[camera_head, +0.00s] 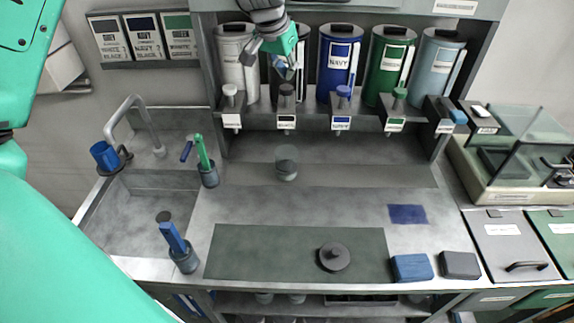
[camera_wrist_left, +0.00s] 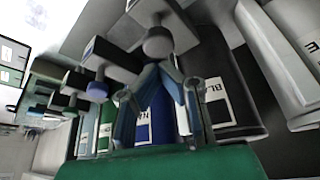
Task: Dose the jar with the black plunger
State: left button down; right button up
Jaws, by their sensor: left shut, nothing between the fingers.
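My left gripper (camera_head: 288,70) is shut and empty, in front of the black canister (camera_head: 275,82), which it partly hides. The grey-black plunger knob (camera_head: 286,89) stands on the dispenser shelf just below the fingertips. In the left wrist view the shut fingertips (camera_wrist_left: 157,68) point at a dark round knob (camera_wrist_left: 158,42), apparently this plunger; whether they touch it I cannot tell. A small clear jar (camera_head: 286,165) with a grey base stands on the counter below the black dispenser. A dark round lid (camera_head: 334,256) with a knob lies on the green mat (camera_head: 240,250). My right gripper is not in view.
White (camera_head: 237,62), navy (camera_head: 338,75), green (camera_head: 386,75) and light-blue (camera_head: 437,72) canisters flank the black one, with neighbouring plungers close by. A sink (camera_head: 150,215) and tool holders are at left; a glass-sided scale (camera_head: 515,150) is at right. The counter around the jar is clear.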

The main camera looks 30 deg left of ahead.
aim_at(285, 88)
pick_arm(q)
jog(key=shift+a+f, duration=0.1)
jog(key=shift+a, duration=0.15)
jog(key=shift+d+f, duration=0.15)
jog(key=shift+f, duration=0.15)
jog(key=shift+f+b, duration=1.15)
jog(key=shift+f, duration=1.15)
jog(key=shift+s+r, duration=0.1)
jog(key=shift+r, duration=0.1)
jog(key=shift+r+p, duration=1.25)
jog(key=shift+p, duration=0.05)
jog(key=shift+r, duration=1.2)
